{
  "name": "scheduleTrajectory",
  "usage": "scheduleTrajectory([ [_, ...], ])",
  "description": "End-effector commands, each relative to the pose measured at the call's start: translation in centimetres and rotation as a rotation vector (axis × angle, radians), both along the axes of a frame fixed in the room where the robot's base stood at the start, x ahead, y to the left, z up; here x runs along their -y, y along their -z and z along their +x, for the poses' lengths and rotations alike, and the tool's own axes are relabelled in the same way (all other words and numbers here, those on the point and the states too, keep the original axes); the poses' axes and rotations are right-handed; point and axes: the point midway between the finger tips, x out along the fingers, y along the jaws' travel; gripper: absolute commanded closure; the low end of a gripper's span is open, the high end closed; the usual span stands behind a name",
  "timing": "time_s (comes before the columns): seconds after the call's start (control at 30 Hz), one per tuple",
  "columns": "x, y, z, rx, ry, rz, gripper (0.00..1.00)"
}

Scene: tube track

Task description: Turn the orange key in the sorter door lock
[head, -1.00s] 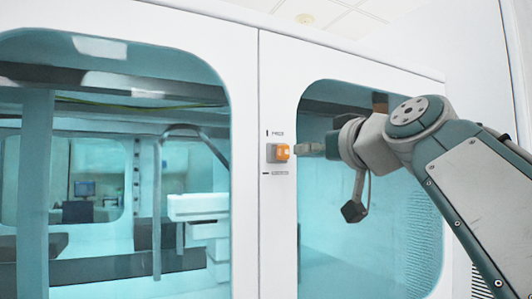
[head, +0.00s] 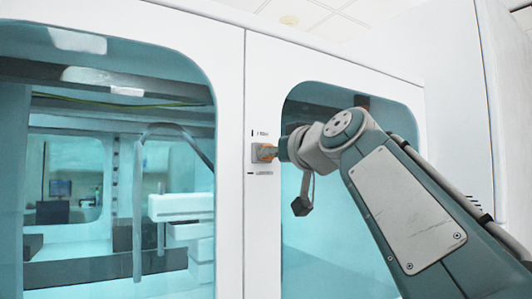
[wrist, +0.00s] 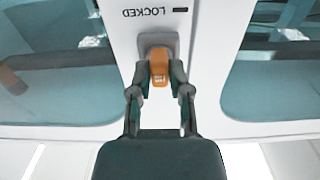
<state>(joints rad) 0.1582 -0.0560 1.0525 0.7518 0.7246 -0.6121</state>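The orange key (wrist: 159,67) sits in a grey lock block (wrist: 158,42) on the white door frame. In the head view the lock (head: 258,153) is on the strip between two windows, and the key (head: 265,150) is partly covered by my fingers. My gripper (wrist: 160,75) reaches the key from the front. One dark finger lies along each side of it, and both appear to press on it. A "LOCKED" label (wrist: 150,12) reads upside down in the wrist view, near the lock.
A large teal window (head: 110,190) lies left of the lock and a smaller one (head: 310,240) right of it. A vertical door seam runs just left of the lock. White equipment (head: 185,207) shows behind the glass.

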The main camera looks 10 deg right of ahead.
Motion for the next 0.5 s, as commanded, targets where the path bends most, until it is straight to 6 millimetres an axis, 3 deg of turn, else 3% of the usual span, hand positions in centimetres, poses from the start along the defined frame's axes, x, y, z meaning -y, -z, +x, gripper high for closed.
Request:
scheduleTrajectory([
  [0.23, -0.12, 0.01, -0.02, 0.003, -0.004, -0.01, 1.0],
  [0.5, -0.04, 0.03, 0.01, 0.077, -0.003, -0.24, 1.0],
])
